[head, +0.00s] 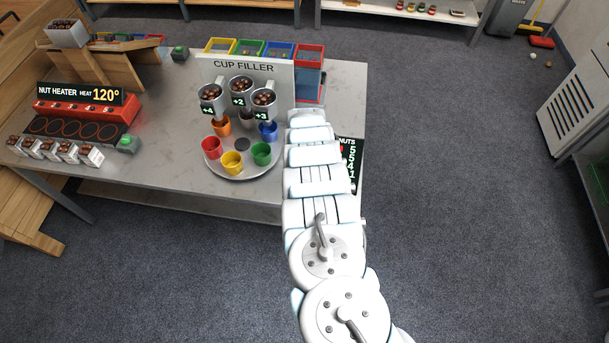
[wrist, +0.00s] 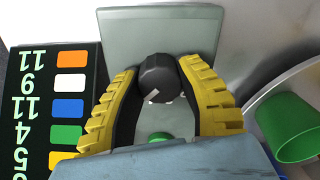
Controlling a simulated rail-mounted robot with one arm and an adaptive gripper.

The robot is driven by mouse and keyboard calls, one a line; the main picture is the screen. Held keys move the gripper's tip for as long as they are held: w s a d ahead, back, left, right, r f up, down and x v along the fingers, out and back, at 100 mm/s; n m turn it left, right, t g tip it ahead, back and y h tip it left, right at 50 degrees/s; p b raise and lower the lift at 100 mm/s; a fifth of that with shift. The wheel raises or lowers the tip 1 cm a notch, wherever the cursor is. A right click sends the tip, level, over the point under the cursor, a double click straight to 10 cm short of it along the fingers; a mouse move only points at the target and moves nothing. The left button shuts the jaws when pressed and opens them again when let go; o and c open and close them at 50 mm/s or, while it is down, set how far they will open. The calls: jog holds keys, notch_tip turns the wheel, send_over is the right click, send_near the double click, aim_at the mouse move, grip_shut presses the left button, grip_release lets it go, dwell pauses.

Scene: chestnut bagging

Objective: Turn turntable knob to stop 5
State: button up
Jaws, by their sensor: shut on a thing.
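The dark knob (wrist: 158,76) sits on a grey plate (wrist: 200,30) in the wrist view, with a small white mark on its lower side. My gripper (wrist: 160,82) is shut on the knob, with one yellow-and-black finger on each side of it. The turntable (head: 214,169) is a round grey disc in the head view, carrying red (head: 211,148), yellow (head: 232,163), green (head: 261,154), blue (head: 268,131) and orange (head: 222,127) cups. My arm hides the knob and gripper in the head view. I cannot read any stop number at the knob.
A numbers board (wrist: 55,110) stands left of the gripper in the wrist view. A green cup (wrist: 289,127) is close on the right. A green button (wrist: 158,136) shows between the fingers. The cup filler panel (head: 245,68) and chestnut-filled hoppers (head: 241,87) stand over the turntable.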

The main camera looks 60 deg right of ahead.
jog(key=shift+f, duration=0.1)
jog(key=o, duration=1.2)
jog(key=shift+o, duration=0.2)
jog(key=shift+d+r, duration=0.1)
jog(key=shift+r, duration=0.5)
notch_tip(320, 180, up, 11)
